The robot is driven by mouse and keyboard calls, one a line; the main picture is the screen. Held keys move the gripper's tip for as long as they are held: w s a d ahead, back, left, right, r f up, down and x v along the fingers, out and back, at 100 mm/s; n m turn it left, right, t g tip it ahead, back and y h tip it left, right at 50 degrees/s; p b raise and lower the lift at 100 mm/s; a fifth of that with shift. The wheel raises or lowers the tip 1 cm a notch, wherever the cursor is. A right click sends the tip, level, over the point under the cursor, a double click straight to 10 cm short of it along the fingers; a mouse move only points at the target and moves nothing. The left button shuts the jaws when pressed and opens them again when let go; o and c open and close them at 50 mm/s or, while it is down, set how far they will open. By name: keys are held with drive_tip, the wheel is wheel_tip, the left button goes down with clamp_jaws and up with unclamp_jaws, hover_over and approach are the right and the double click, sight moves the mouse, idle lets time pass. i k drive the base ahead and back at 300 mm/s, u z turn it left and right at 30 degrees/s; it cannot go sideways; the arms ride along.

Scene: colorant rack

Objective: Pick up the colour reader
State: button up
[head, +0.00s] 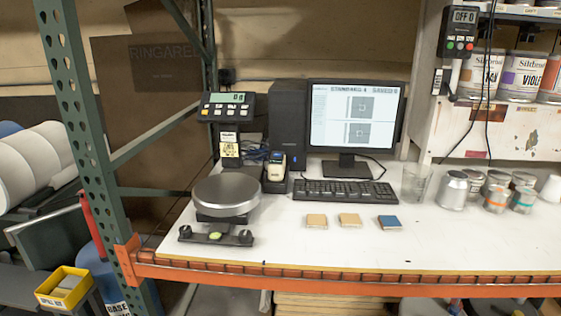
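A small handheld device with a pale yellow and dark body, which looks like the colour reader (276,164), stands upright in a dark cradle (275,185) on the white bench. It is between the round-pan scale (227,192) and the keyboard, in front of the black computer tower. Its fine details are too small to make out. My gripper is not in the head view.
The keyboard (344,192) and monitor (355,119) stand right of the device. Two tan tiles (317,221) and a blue tile (389,222) lie in front. A clear cup (415,184) and several cans (453,190) stand right. A green post (85,130) rises left. The front right bench is clear.

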sight(276, 167)
drive_tip(key=u, duration=0.05)
drive_tip(key=i, duration=0.8)
drive_tip(key=u, duration=0.1)
drive_tip(key=k, duration=0.2)
drive_tip(key=u, duration=3.1)
drive_tip(key=i, duration=0.2)
drive_tip(key=z, duration=0.05)
